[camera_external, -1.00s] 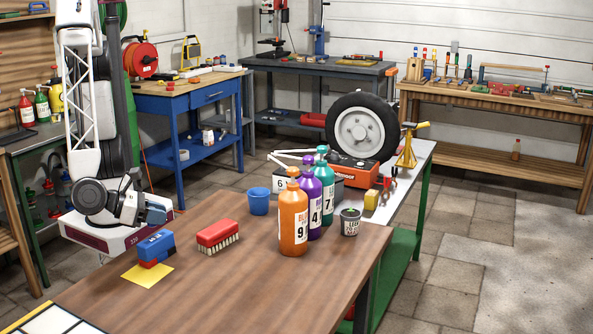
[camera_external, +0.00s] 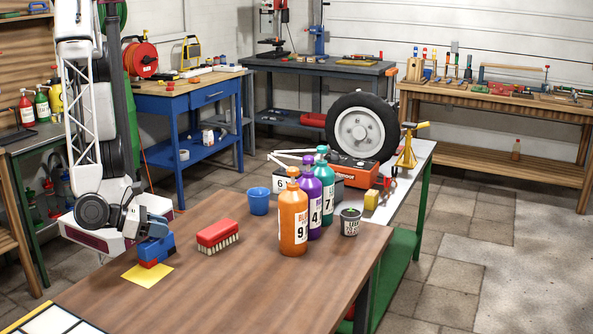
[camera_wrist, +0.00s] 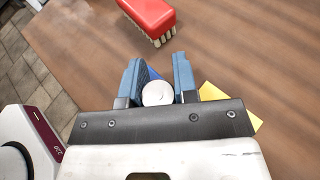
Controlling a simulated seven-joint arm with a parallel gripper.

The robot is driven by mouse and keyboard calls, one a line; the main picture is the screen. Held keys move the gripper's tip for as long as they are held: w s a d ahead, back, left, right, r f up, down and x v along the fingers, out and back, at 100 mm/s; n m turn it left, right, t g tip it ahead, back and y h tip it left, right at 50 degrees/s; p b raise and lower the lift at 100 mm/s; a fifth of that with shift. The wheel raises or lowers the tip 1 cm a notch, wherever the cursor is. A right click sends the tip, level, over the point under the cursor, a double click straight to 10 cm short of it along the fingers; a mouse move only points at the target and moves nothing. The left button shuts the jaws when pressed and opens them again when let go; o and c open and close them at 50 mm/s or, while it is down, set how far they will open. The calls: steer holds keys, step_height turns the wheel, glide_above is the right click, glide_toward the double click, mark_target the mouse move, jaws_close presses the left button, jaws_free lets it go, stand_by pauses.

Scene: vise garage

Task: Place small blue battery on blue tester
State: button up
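A small blue block with a red lower part (camera_external: 157,249) stands on a yellow sheet (camera_external: 150,277) at the left of the wooden table. My gripper (camera_external: 155,232) is down at its top, and the wrist covers part of it. In the wrist view my gripper's two blue-grey fingers (camera_wrist: 160,84) are apart, on either side of a round white part (camera_wrist: 157,93) with a strip of blue (camera_wrist: 153,74) behind it. I cannot tell whether the fingers touch it. I cannot tell for certain which thing is the battery and which the blue tester.
A red brush (camera_external: 217,237) lies right of the sheet. Beyond it stand a blue cup (camera_external: 258,201), an orange bottle (camera_external: 293,220), a purple bottle (camera_external: 314,205), a teal bottle (camera_external: 328,190) and a grey pot (camera_external: 349,222). The front middle of the table is bare.

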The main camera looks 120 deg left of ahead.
steer(key=o, duration=0.4)
steer(key=shift+r, duration=0.1)
steer(key=shift+r, duration=0.1)
steer(key=shift+v, duration=5.95)
